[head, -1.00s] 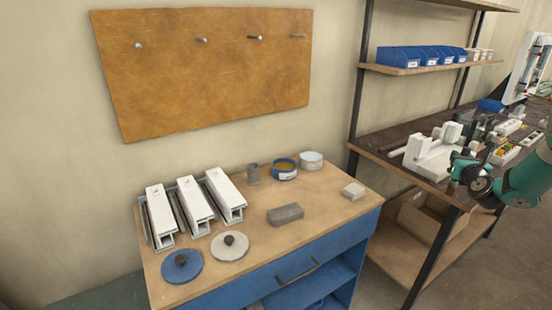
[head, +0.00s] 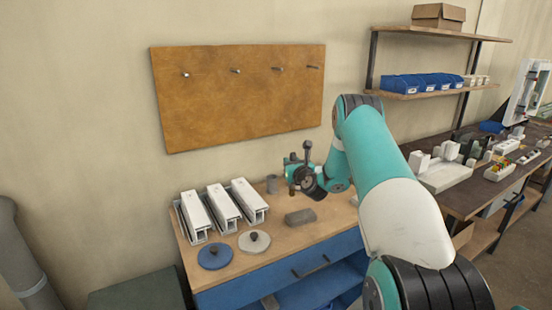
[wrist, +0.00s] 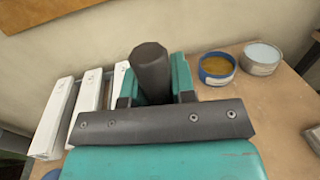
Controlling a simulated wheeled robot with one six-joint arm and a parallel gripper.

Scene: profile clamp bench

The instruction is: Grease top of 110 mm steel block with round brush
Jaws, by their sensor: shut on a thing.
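The grey steel block (head: 300,216) lies on the wooden top, below and apart from the gripper. Its length cannot be read. A blue tin of yellow-brown grease (wrist: 217,68) stands open in the wrist view; my arm hides it in the head view.
Several white profiles (head: 223,207) stand in holders at the left. A blue lid (head: 214,257) and a pale lid (head: 254,242) lie in front. A pale tin (wrist: 260,58) is beside the grease tin. The pegboard (head: 240,105) is behind.

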